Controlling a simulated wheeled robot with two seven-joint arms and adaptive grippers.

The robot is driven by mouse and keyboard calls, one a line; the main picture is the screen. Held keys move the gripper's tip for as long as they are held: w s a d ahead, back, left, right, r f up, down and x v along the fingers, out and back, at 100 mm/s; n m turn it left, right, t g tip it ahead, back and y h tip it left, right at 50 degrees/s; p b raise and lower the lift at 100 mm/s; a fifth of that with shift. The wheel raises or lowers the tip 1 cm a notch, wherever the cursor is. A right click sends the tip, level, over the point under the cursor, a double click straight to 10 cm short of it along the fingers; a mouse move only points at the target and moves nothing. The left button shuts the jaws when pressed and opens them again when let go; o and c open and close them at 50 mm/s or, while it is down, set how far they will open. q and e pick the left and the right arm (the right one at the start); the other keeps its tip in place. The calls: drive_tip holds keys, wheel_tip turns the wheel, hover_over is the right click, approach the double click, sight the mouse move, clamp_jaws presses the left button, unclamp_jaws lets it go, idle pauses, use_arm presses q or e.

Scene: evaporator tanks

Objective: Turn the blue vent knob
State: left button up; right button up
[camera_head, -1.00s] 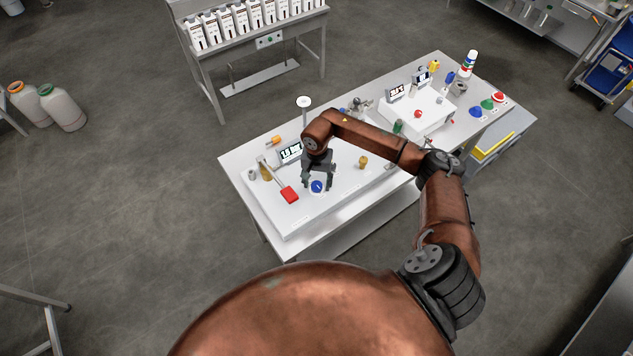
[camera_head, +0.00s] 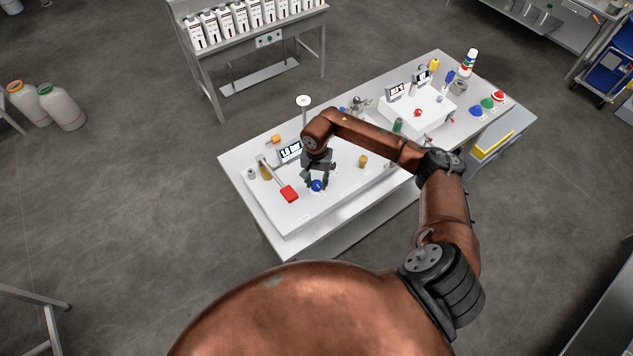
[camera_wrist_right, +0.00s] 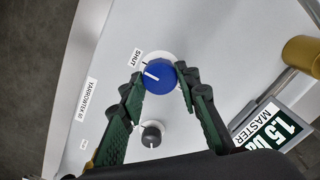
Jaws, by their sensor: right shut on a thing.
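The blue vent knob (camera_head: 317,186) sits on the white panel box on the table, with a white pointer line on its top. It also shows in the right wrist view (camera_wrist_right: 159,76), where its line points up-left toward a "SHUT" label (camera_wrist_right: 135,59). My right gripper (camera_head: 317,184) reaches down over the knob and is shut on it. In the right wrist view its green-padded fingertips (camera_wrist_right: 160,77) lie at either side of the knob. A smaller dark knob (camera_wrist_right: 152,136) stands between the fingers nearer the palm. My left gripper is not in view.
A red-handled lever (camera_head: 289,194) lies just left of the knob. A small display (camera_head: 290,152) and a brass knob (camera_head: 363,161) are close by. Another white box (camera_head: 425,110) stands farther right. The panel's front edge is clear.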

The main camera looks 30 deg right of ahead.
drive_tip(key=shift+d+f+m+b, duration=0.1)
drive_tip(key=shift+f+m+b, duration=0.05)
drive_tip(key=shift+m+b, duration=1.25)
drive_tip(key=m+b, duration=0.3)
drive_tip(key=m, duration=0.1)
drive_tip(key=shift+m, duration=0.3)
drive_tip(key=m+b, duration=0.2)
drive_tip(key=m, duration=0.2)
drive_tip(key=shift+m, duration=0.3)
drive_tip(key=m+b, duration=0.1)
drive_tip(key=m, duration=0.3)
drive_tip(key=shift+b, duration=0.3)
drive_tip(key=m+b, duration=0.1)
drive_tip(key=m, duration=0.8)
drive_tip(key=shift+m, duration=0.3)
drive_tip(key=m, duration=1)
